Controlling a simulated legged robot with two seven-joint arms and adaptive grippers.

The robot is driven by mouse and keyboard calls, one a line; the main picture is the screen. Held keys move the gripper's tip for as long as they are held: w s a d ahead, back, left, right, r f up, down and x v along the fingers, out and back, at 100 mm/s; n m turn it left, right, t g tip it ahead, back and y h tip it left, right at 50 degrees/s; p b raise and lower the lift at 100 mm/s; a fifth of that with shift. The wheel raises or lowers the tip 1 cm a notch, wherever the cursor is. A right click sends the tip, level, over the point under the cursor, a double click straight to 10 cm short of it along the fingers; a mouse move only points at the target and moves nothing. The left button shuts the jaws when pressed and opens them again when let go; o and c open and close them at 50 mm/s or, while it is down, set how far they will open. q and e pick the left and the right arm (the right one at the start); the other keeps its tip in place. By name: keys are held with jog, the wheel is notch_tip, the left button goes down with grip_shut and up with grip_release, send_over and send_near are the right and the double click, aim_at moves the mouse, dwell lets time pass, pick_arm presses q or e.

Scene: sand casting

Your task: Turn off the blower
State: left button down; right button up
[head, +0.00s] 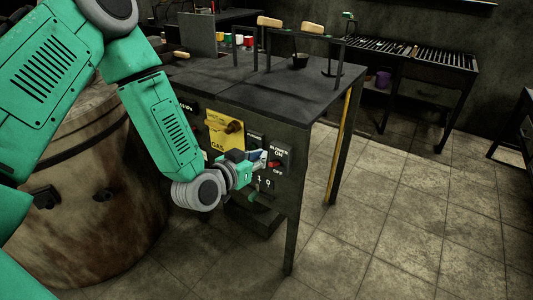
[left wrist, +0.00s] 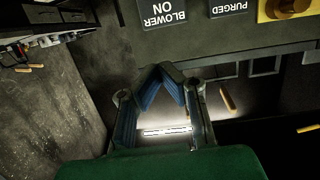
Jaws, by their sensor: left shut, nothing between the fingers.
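The blower panel (head: 284,152) is a dark plate on the front of the workbench, marked BLOWER ON at the top and OFF lower down. A small red switch (head: 274,164) shows on it, partly behind my gripper; its setting is too small to tell. My left gripper (head: 262,160) is right at the panel, just left of the red switch; I cannot tell whether it touches. In the left wrist view its two blue-padded fingers (left wrist: 161,70) meet at the tips, shut and empty. The upside-down BLOWER ON label (left wrist: 163,11) shows above them; the switch does not show there. My right gripper is not in view.
A yellow GAS panel (head: 224,132) with a brown handle is left of the blower panel. A 1/0 switch plate (head: 264,183) is below. The workbench (head: 300,95) holds a rack with wooden-handled tools. A large barrel (head: 95,205) stands left. Floor at right is clear.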

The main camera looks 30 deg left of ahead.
aim_at(279, 152)
pick_arm(q)
jog(key=shift+t, duration=0.4)
jog(key=w+f+b, duration=0.1)
jog(key=w, duration=0.1)
jog(key=w+f+b, duration=0.1)
jog(key=w, duration=0.2)
jog(key=w+b, duration=0.1)
jog(key=w, duration=0.2)
jog(key=shift+a+f, duration=0.25)
jog(key=shift+f, duration=0.15)
jog(key=f, duration=0.1)
jog(key=f+b, duration=0.1)
jog(key=shift+s+d+f, duration=0.1)
jog(key=shift+s+f, duration=0.1)
jog(key=shift+f, duration=0.15)
jog(key=shift+s+f, duration=0.3)
jog(key=shift+f, duration=0.1)
